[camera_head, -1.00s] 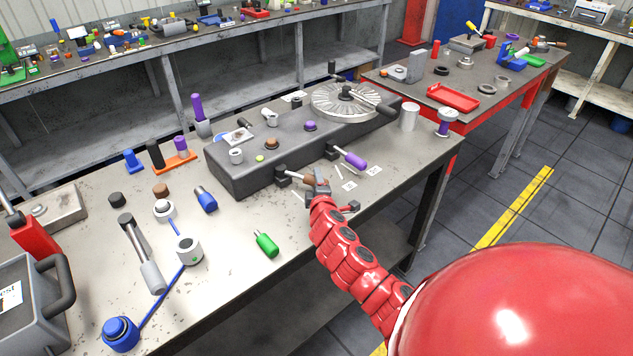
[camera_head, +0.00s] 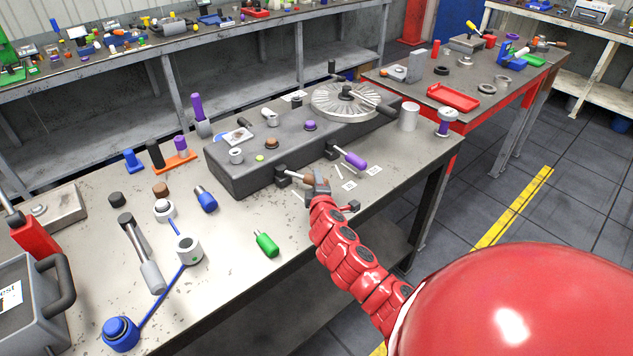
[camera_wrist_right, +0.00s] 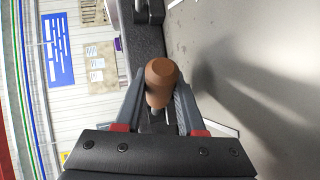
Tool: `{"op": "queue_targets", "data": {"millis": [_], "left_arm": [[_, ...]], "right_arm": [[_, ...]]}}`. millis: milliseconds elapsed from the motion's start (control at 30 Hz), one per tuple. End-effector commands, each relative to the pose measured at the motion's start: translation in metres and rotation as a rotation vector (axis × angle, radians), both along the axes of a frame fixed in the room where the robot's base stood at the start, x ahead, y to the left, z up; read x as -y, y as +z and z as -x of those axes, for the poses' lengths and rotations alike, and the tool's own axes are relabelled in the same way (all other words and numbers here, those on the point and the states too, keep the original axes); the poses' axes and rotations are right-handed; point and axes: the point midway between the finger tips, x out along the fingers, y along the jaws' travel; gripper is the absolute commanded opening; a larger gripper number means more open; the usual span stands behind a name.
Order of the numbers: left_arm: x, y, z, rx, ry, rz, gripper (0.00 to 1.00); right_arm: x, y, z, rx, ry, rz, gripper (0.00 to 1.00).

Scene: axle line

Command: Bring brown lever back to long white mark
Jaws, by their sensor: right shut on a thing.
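The brown lever (camera_head: 306,180) has a brown grip on a short metal rod, pivoted on a dark block at the front face of the long grey housing. My right gripper (camera_head: 318,183) is shut on its brown grip. In the right wrist view the brown lever (camera_wrist_right: 161,80) sits between the two fingers of my right gripper (camera_wrist_right: 160,108). Short white marks (camera_head: 338,171) lie on the table to the right of the gripper, beside small printed labels (camera_head: 349,186). I cannot tell which mark is the long one for the brown lever. My left gripper is not in view.
A purple lever (camera_head: 354,160) stands just right of the brown one. The grey housing (camera_head: 235,172) with knobs and a ribbed disc (camera_head: 345,101) is behind. The table between is mostly clear.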

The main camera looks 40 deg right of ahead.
Motion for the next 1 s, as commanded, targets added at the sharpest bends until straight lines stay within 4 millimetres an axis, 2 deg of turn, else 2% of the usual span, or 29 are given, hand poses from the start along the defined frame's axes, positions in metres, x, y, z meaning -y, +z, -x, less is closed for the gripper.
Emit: {"op": "queue_targets", "data": {"millis": [733,867,1000], "left_arm": [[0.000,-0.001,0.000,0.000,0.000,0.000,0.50],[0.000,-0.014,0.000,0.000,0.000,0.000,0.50],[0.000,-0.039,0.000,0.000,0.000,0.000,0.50]], "right_arm": [[-0.001,-0.001,0.000,-0.001,-0.001,-0.001,0.00],[-0.006,-0.005,0.000,0.001,-0.023,0.000,0.00],[-0.015,-0.008,0.002,0.005,-0.093,0.000,0.00]]}}
